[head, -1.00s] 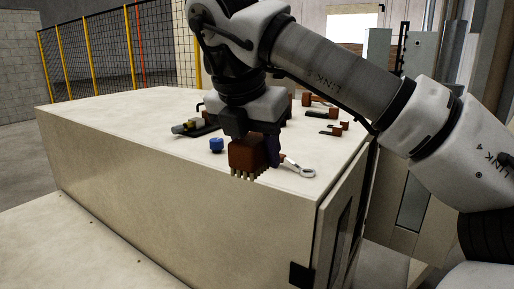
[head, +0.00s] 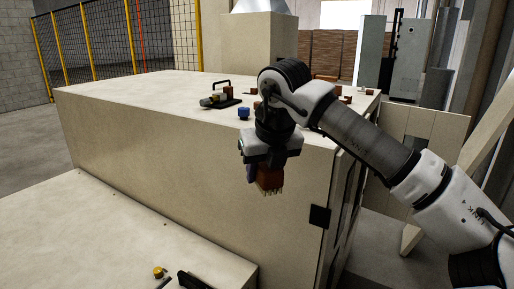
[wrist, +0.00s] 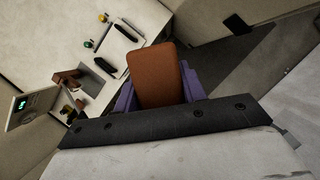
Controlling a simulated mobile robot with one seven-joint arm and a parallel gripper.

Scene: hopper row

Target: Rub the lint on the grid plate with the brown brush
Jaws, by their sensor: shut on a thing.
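The brown brush (head: 270,180) is held in my gripper (head: 267,164), bristles down, in front of the tall bench's near side in the head view. In the wrist view the brush (wrist: 160,75) sits between the purple fingers of my gripper (wrist: 158,92), which are shut on it. The brush is in the air, apart from any surface as far as I can see. I cannot make out the grid plate or the lint in either view.
The tall bench (head: 180,130) carries a blue knob (head: 243,113) and a black tool (head: 220,101). A lower pale surface (head: 110,235) has a yellow piece (head: 158,271) and a black item (head: 195,281) at its front. The wrist view shows a box with a green display (wrist: 28,105).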

